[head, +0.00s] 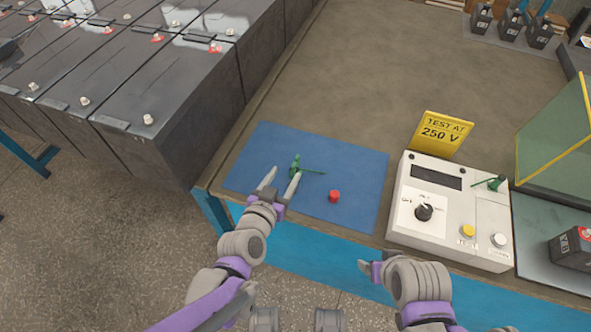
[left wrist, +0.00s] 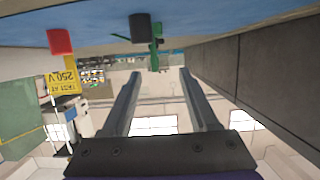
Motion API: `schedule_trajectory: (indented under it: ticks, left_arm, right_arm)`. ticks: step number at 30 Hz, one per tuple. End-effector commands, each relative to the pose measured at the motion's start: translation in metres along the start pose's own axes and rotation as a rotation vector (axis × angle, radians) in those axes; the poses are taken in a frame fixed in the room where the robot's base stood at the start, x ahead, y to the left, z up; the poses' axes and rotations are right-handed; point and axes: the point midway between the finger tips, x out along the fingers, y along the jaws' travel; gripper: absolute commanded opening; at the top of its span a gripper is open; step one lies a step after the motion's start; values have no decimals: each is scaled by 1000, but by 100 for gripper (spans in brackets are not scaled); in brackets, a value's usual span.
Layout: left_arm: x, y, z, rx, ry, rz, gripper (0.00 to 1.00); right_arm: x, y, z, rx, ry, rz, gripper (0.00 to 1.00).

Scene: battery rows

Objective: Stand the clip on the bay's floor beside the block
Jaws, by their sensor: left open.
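A green clip (head: 295,166) with a thin green lead sits on the blue mat (head: 350,165) near the table's front left. In the left wrist view the clip (left wrist: 155,48) is just beyond the fingertips. My left gripper (head: 284,174) is open and empty, its fingers pointing at the clip. Whether a finger touches it I cannot tell. A dark block (head: 572,250) stands on the green-grey floor of the bay (head: 535,235) at the right edge, partly cut off. My right gripper (head: 372,270) is low in front of the table, its fingers not clearly seen.
A red cap (head: 334,196) lies on the mat, right of the clip. A tester (head: 450,215) with another green clip (head: 495,183) and a yellow sign (head: 444,132) stands between mat and bay. A yellow-edged clear panel (head: 560,130) rises behind the bay. Large batteries (head: 165,110) line the left.

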Motion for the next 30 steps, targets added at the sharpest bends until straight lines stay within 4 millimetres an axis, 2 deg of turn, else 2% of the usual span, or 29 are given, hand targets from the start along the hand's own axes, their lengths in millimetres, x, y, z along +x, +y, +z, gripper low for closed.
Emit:
schedule_trajectory:
  ticks: [6,14,24,30]
  left_arm:
    - [36,1,0,1,-1,1,60]
    - [53,2,-2,1,-2,2,60]
    - [93,8,-7,0,-2,1,60]
    - [99,8,-7,-1,-2,1,60]
  right_arm:
    - [7,0,3,0,-3,0,74]
    - [7,0,3,0,-3,0,74]
    - [6,0,2,0,-2,0,74]
    - [7,0,3,0,-3,0,74]
